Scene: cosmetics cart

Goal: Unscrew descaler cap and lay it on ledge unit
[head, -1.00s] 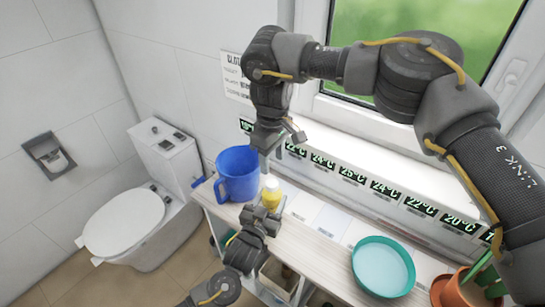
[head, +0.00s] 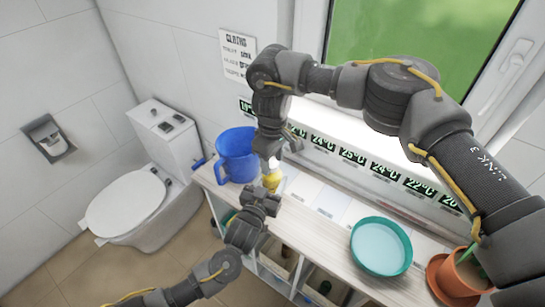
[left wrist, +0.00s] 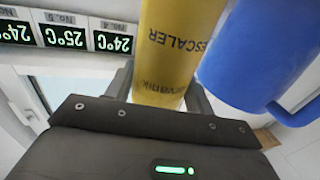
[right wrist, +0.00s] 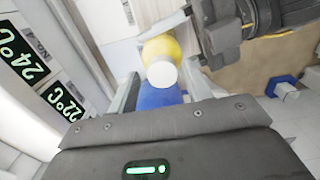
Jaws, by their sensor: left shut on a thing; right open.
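The yellow descaler bottle (head: 272,181) stands upright near the left end of the wood-topped ledge unit (head: 318,232). Its label reads upside down in the left wrist view (left wrist: 176,45). My left gripper (head: 266,194) is shut on the bottle's body. The white cap (right wrist: 162,73) is on top of the bottle, and it also shows in the head view (head: 273,163). My right gripper (right wrist: 163,92) is open, pointing down just above the cap. The cap lies between its fingers in the picture; whether they touch it cannot be told.
A blue jug (head: 237,156) stands close behind and left of the bottle. A teal bowl (head: 381,247) and a terracotta pot (head: 459,275) stand further right. Temperature labels (head: 352,155) run along the window ledge. Pale cards lie on the top between bottle and bowl.

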